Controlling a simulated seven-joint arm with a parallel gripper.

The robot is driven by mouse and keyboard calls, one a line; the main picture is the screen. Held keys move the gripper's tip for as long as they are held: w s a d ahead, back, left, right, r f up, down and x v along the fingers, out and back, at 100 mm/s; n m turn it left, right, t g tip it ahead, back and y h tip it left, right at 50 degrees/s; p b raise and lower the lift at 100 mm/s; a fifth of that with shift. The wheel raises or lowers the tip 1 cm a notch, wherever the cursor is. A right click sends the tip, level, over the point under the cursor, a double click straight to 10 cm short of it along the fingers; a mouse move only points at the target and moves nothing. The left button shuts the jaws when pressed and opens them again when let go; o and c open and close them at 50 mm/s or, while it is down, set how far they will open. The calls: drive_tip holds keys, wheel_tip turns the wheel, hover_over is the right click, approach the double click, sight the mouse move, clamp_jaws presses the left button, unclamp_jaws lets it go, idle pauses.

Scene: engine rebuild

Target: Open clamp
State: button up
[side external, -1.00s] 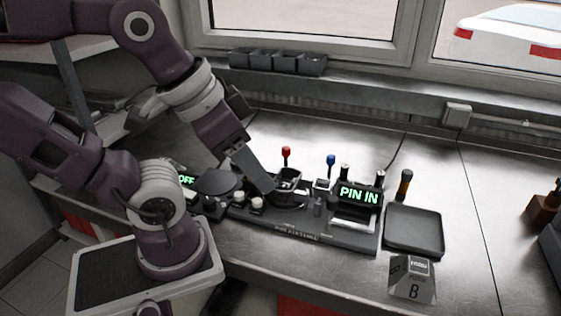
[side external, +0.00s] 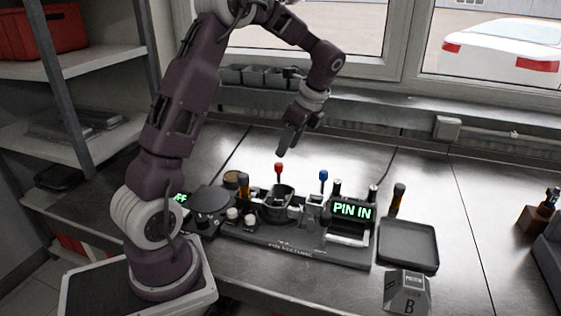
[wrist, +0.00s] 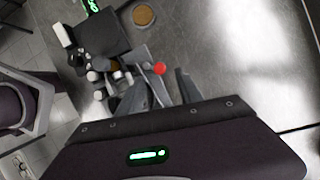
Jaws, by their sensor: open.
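The fixture (side external: 300,246) sits on the steel bench, with a dark round clamp-like holder (side external: 279,205) at its middle. A red-knobbed lever (side external: 279,168) stands upright behind the holder, and a blue-knobbed lever (side external: 323,175) stands to its right. Which part is the clamp's handle is not marked. My gripper (side external: 284,150) is open and empty, raised above the fixture and just above the red knob in the side view. In the wrist view the red knob (wrist: 159,69) shows near the tips of my open fingers (wrist: 168,85). Contact is not visible.
A green "PIN IN" display (side external: 352,211) stands at the fixture's right. A dark round plate (side external: 208,198) is on the left, beside a partly hidden green display. A black tray (side external: 408,243) and a box marked B (side external: 407,291) lie right.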

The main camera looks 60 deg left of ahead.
sight(279, 164)
drive_tip(key=x, duration=0.6)
drive_tip(key=shift+f, duration=0.3)
drive_tip(key=shift+c, duration=0.4)
clamp_jaws()
